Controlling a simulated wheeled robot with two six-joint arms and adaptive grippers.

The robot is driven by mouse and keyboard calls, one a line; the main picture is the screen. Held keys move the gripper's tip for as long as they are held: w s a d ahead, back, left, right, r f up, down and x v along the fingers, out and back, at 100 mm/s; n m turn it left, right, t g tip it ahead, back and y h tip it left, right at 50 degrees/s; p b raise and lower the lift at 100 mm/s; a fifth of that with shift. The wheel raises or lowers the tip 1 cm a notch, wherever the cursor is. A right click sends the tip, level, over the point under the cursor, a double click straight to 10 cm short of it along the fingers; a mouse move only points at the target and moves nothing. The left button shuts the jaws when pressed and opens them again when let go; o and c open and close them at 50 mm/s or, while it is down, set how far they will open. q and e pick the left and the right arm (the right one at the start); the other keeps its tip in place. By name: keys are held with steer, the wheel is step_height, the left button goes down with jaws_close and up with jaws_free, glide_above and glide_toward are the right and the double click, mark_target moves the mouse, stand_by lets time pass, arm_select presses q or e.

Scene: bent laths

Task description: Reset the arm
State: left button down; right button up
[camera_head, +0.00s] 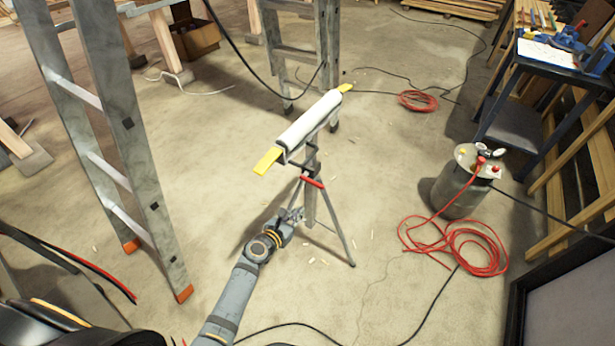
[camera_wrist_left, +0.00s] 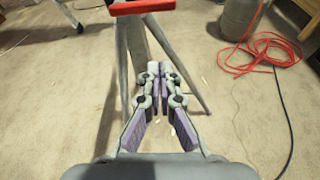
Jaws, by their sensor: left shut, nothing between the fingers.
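My left arm (camera_head: 237,293) reaches in from the bottom of the head view. My left gripper (camera_head: 294,214) is near the legs of a roller stand; it also shows in the left wrist view (camera_wrist_left: 161,88), with its fingers together and nothing between them. The stand has a white roller (camera_head: 309,119) on top, with a yellow piece (camera_head: 267,160) sticking out at each end. In the wrist view the stand's red bar (camera_wrist_left: 142,7) and legs are just beyond the fingers; I cannot tell whether they touch. My right gripper is not in view.
A stepladder (camera_head: 120,110) stands at the left. A grey tank (camera_head: 460,185) and a coiled red hose (camera_head: 468,250) are at the right, near a dark cart (camera_head: 515,130). Black cables cross the floor. Concrete floor (camera_head: 385,160) is open between the stand and the tank.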

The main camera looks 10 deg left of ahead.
arm_select(q)
steer(key=s+a+f+m+g+y, duration=0.1)
steer(key=s+a+f+m+g, duration=0.15)
steer(key=s+f+m, duration=0.5)
steer(key=s+a+f+m+g, duration=0.1)
steer(key=s+f+m+g, duration=0.3)
steer(key=s+f+m, duration=0.35)
steer(key=s+a+f+m+g+y, duration=0.25)
steer(key=s+a+f+m, duration=0.3)
steer(key=s+m, duration=0.3)
steer(key=s+a+f+m+g+y, duration=0.2)
steer(key=s+a+f+m+g, duration=0.15)
steer(key=s+f+m, duration=0.45)
steer(key=s+a+r+p, duration=0.1)
steer(key=s+r+p, duration=1.2)
steer(key=p, duration=0.7)
steer(key=shift+s+r, duration=0.25)
steer(key=shift+r, duration=0.3)
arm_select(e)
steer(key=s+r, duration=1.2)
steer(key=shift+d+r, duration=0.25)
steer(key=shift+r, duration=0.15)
